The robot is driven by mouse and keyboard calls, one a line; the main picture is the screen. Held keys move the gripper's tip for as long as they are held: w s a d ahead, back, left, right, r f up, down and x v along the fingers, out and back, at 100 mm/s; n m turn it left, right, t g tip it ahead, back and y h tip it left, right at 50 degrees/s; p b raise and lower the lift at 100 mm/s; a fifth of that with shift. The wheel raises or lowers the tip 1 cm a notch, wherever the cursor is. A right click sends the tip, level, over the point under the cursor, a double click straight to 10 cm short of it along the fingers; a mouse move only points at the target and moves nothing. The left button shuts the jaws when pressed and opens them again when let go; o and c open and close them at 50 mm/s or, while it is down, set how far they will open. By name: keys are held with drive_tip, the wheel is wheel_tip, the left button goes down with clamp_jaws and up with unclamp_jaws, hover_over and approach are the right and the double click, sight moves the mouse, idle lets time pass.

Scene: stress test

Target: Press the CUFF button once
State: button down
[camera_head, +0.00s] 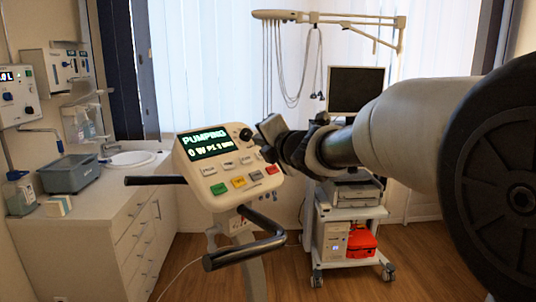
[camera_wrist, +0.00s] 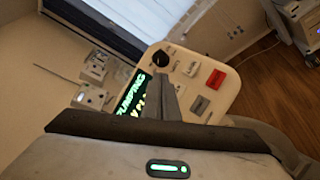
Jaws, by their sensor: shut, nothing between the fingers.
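The console (camera_head: 228,168) is a white tilted panel whose green-on-dark screen (camera_head: 207,142) reads "PUMPING". It has a row of small pale buttons (camera_head: 228,165), above green (camera_head: 218,189), yellow (camera_head: 238,182), grey (camera_head: 256,176) and red (camera_head: 272,170) ones. The labels are too small to read, so I cannot tell which pale button is CUFF. My gripper (camera_head: 268,153) is shut and empty, at the console's upper right below the black knob (camera_head: 246,134). In the wrist view its fingers (camera_wrist: 162,92) cover part of the pale row; one pale button (camera_wrist: 192,68) shows beside them. Contact cannot be told.
A black handlebar (camera_head: 245,248) sticks out below the console. A wheeled cart (camera_head: 350,212) with a dark monitor (camera_head: 356,91) and a red bag (camera_head: 361,243) stands behind my arm. A white counter (camera_head: 100,215) with a sink and grey bin (camera_head: 73,176) is at left.

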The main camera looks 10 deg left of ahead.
drive_tip(key=shift+r, duration=0.15)
drive_tip(key=s+d+r+p, duration=0.2)
drive_tip(key=d+r+p, duration=0.1)
drive_tip(key=r+p, duration=0.1)
drive_tip(key=shift+s+d+r+p, duration=0.25)
drive_tip(key=shift+s+r+p, duration=0.05)
drive_tip(key=shift+r, duration=0.35)
idle(0.6)
